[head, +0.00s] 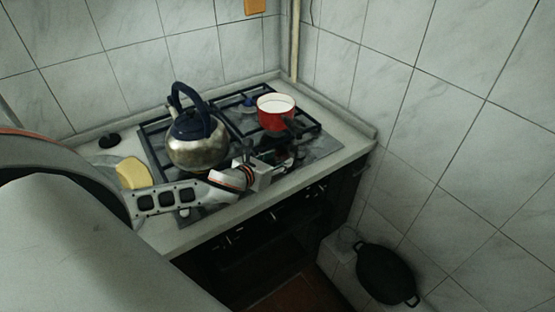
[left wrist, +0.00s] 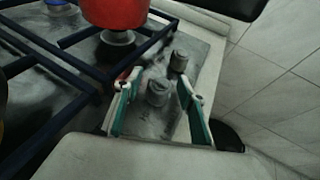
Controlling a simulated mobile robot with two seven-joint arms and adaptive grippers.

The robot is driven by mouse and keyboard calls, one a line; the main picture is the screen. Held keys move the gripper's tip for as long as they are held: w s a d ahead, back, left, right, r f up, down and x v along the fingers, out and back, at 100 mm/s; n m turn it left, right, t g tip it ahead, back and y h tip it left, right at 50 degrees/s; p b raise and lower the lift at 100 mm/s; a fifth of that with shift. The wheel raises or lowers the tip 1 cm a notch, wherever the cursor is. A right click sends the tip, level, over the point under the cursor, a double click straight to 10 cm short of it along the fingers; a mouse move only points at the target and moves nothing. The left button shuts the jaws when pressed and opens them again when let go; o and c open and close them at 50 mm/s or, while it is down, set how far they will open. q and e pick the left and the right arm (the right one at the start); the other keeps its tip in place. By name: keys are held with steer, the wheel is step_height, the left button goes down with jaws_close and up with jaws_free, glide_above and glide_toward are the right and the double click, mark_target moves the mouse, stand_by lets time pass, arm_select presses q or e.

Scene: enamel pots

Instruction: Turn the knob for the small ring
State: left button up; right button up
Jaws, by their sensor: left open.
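In the left wrist view, two dark knobs stand on the hob's steel panel: a nearer knob (left wrist: 158,91) and a farther knob (left wrist: 180,61). My left gripper (left wrist: 160,88) is open, its green-padded fingers on either side of the nearer knob; I cannot tell if they touch it. Nothing marks which knob serves the small ring. In the head view my left gripper (head: 286,163) is over the hob's front right part, hiding the knobs there. A red pot (head: 271,121) with white contents stands on the right grate; it also shows in the left wrist view (left wrist: 115,12). My right gripper is not in view.
A steel kettle (head: 197,152) with a dark blue handle stands left of my gripper. Blue-black grates (left wrist: 75,40) rise beside the knob panel. A tiled wall (head: 440,130) bounds the right side. A black pan (head: 386,274) is low down at right.

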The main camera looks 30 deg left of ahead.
arm_select(q)
steer(key=c, duration=1.1)
steer(key=shift+c, duration=0.2)
